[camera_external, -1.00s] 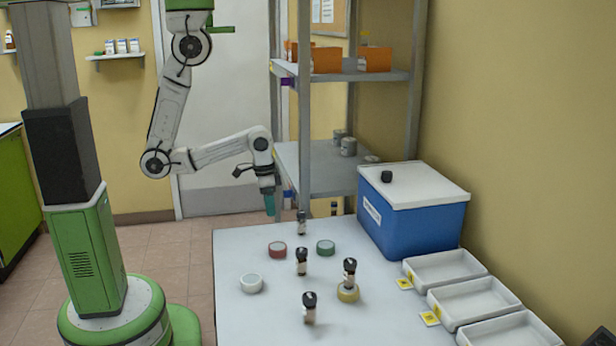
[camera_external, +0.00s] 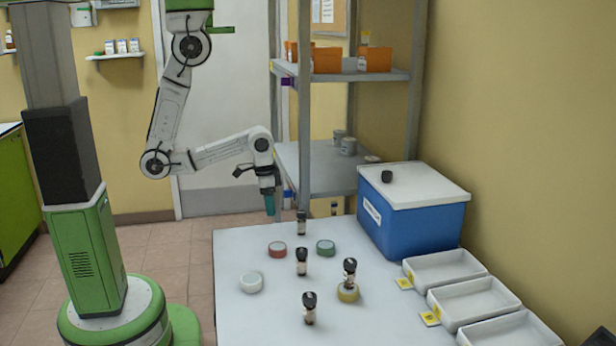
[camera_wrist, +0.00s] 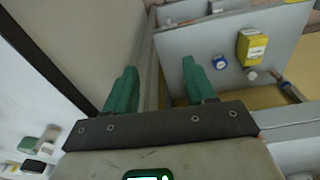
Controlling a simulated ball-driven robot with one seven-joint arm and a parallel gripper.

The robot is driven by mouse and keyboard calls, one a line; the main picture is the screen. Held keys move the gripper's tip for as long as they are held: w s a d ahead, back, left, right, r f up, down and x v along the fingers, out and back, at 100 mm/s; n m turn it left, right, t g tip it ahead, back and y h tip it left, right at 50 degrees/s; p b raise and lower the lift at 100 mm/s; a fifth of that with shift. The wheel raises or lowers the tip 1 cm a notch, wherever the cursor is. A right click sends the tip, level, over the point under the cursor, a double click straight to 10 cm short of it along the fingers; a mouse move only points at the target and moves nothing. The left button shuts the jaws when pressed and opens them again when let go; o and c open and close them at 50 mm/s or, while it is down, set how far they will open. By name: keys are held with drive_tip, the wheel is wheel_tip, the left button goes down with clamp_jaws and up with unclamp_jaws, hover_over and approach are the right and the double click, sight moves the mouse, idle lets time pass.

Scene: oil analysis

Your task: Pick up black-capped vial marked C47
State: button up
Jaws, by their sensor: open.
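Several black-capped vials stand upright on the white table (camera_external: 235,310): a front vial (camera_external: 309,308), a middle vial (camera_external: 302,262), a back vial (camera_external: 301,222), and a right vial (camera_external: 350,272) at the yellow tape roll (camera_external: 347,294). Their labels are too small to read, so I cannot tell which is C47. My gripper (camera_external: 270,205) hangs beyond the table's back left edge, left of the back vial and apart from it. In the wrist view its two green fingers (camera_wrist: 156,85) are spread, with nothing between them. No table vial is recognisable there.
Red (camera_external: 277,250), green (camera_external: 326,248) and white (camera_external: 251,283) tape rolls lie among the vials. A blue cooler (camera_external: 415,225) and white trays (camera_external: 445,270) stand at the right. A metal shelf (camera_external: 304,120) rises behind the table, close to my gripper.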

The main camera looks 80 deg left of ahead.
sight(314, 326)
drive_tip(key=shift+o, duration=0.4)
